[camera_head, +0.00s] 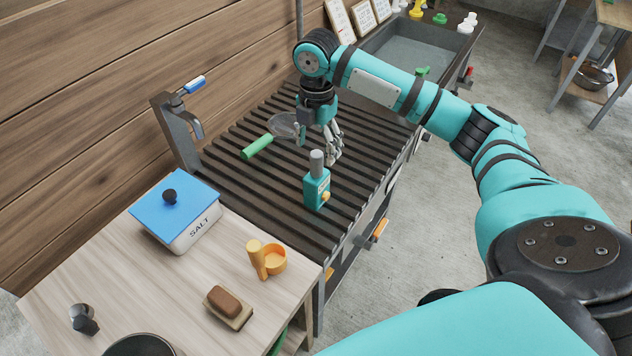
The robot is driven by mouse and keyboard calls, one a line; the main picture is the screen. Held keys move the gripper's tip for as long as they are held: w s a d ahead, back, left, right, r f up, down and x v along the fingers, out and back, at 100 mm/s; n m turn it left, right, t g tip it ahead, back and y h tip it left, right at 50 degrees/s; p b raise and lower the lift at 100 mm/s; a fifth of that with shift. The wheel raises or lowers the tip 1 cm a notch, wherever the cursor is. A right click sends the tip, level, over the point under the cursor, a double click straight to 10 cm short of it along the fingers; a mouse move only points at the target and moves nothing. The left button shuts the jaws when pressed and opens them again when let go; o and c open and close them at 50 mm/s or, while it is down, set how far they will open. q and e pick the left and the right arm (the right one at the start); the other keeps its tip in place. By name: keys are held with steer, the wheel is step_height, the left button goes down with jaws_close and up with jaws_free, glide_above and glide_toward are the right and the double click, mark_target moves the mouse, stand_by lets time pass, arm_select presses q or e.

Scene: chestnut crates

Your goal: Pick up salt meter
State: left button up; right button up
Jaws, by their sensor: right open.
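The salt meter looks to be the small teal device (316,190) with a grey cylindrical top and a yellow knob. It stands upright on the slatted dark counter, near its front edge. My right gripper (333,152) is open and points down just behind the device's grey top, close to it. I cannot tell whether the fingers touch it. My left gripper is not in view.
A green cylinder (257,147) and a clear round dish (286,125) lie behind on the slats. A grey tap (181,131) stands at left. The wooden table (120,272) holds a blue-lidded salt box (190,230), an orange cup (274,260) and a brown block (224,302).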

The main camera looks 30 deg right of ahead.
mark_target(317, 174)
step_height(317, 174, down, 4)
steer(key=shift+f, duration=0.15)
steer(key=shift+f+p, duration=0.35)
steer(key=shift+f, duration=0.1)
step_height(317, 174, down, 4)
steer(key=shift+f+p, duration=0.2)
steer(key=shift+p, duration=0.45)
steer(key=shift+f, duration=0.25)
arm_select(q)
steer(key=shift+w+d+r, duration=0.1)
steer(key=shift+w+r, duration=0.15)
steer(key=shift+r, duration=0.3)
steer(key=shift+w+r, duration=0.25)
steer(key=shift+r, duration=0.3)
arm_select(e)
steer(key=c, duration=1.4)
steer(key=shift+r, duration=0.15)
